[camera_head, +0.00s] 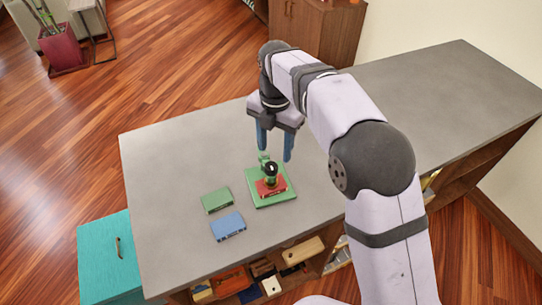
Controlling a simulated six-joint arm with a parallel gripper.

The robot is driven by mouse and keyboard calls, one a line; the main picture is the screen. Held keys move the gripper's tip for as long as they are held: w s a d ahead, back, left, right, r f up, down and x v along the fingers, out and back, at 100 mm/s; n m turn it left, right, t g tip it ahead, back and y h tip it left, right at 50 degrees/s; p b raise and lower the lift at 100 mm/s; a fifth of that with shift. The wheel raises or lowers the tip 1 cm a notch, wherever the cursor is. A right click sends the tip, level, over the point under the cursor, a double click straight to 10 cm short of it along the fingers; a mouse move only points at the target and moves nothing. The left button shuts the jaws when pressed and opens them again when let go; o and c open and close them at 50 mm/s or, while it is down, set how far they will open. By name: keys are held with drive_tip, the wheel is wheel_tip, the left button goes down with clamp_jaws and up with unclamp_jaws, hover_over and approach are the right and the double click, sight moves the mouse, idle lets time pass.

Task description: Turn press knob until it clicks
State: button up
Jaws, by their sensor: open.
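The press (263,164) stands on a green square base (271,199) on the grey counter. A dark round knob (271,168) sits at its top, above a red block (271,187) on the base. My gripper (274,158) points down with its two blue fingers apart, just behind and above the press in the picture. Nothing shows between the fingers except the view of the press top. I cannot tell from this one view whether a finger touches the press.
A green book-like block (216,201) and a blue one (228,226) lie on the grey counter (180,160) left of the press. The counter is clear at left and far right. Shelves with several items are below its front edge. A teal cabinet (105,258) stands at lower left.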

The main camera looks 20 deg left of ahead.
sight(271, 166)
drive_tip(key=shift+s+a+r+n, duration=0.1)
drive_tip(key=shift+a+r+n, duration=0.05)
drive_tip(key=shift+a+n, duration=0.3)
drive_tip(key=shift+f+p, duration=1.5)
drive_tip(key=shift+f, duration=2.15)
drive_tip(key=shift+c, duration=0.3)
drive_tip(key=c, duration=1)
